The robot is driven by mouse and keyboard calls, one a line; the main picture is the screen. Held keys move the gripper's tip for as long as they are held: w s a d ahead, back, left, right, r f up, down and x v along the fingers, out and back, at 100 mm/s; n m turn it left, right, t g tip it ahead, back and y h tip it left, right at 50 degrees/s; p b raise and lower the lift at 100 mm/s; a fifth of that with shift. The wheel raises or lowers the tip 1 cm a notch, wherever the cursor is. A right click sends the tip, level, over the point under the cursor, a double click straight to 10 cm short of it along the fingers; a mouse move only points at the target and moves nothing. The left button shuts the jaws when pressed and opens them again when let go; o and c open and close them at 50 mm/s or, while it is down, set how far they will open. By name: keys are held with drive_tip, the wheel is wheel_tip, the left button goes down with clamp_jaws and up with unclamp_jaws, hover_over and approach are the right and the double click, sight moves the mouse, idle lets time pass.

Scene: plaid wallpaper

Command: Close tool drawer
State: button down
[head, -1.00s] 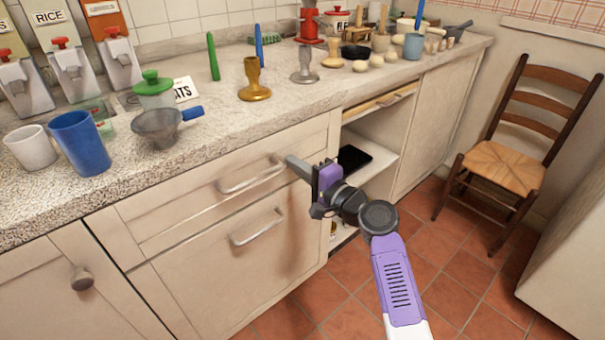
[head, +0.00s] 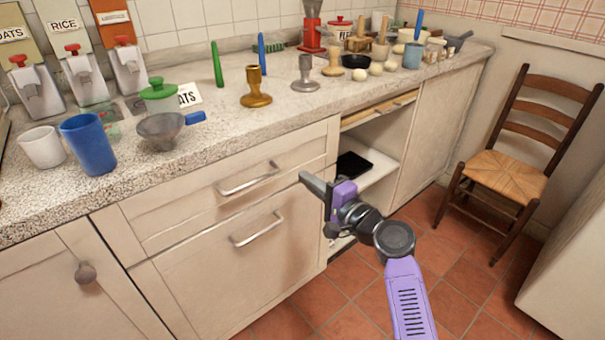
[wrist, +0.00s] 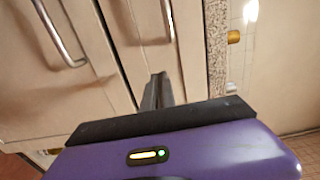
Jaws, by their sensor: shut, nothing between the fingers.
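The upper drawer (head: 215,195) under the counter has a curved metal handle (head: 248,181) and looks about flush with the cabinet in the head view. A deeper drawer front (head: 215,265) with its own handle sits below it. Which one is the tool drawer cannot be told. My gripper (head: 304,178) is shut and empty, just right of the upper handle and apart from it. In the wrist view my fingertips (wrist: 157,78) point at the upper drawer's front (wrist: 140,30); its handle (wrist: 168,18) lies beyond them.
An open shelf space (head: 375,165) holding a flat black thing is right of the drawers, below a narrow drawer (head: 378,110) whose wooden inside edge shows. Cups, a strainer and candlesticks crowd the counter (head: 225,130). A chair (head: 505,175) stands right; the tiled floor (head: 440,250) before it is clear.

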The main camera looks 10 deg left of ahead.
drive_tip(key=p+v, duration=0.1)
drive_tip(key=v, duration=0.7)
drive_tip(key=shift+s+d, duration=0.15)
drive_tip(key=shift+d, duration=0.15)
drive_tip(key=w+d+r+t+h, duration=0.2)
drive_tip(key=d+t+h, duration=0.1)
drive_tip(key=d, duration=0.1)
drive_tip(key=s+d+f+n+t+h, duration=0.1)
drive_tip(key=s+d+f+t+h, duration=0.1)
drive_tip(key=s+d+f+h, duration=0.35)
drive_tip(key=s+d+f+n+t+h, duration=0.1)
drive_tip(key=s+d+f+t+h, duration=0.1)
drive_tip(key=s+d, duration=0.65)
drive_tip(key=s+d+n+g+h, duration=0.2)
drive_tip(key=s+d+n, duration=0.1)
drive_tip(key=s, duration=1.5)
drive_tip(key=s+d+n+g+h, duration=0.1)
drive_tip(key=s+d+n+h, duration=0.2)
drive_tip(key=s, duration=1.6)
wheel_tip(320, 180, up, 18)
drive_tip(key=y+p, duration=0.1)
drive_tip(key=p, duration=1.7)
drive_tip(key=shift+w+d+r, duration=0.2)
drive_tip(key=shift+w+d, duration=0.1)
drive_tip(key=shift+d, duration=0.2)
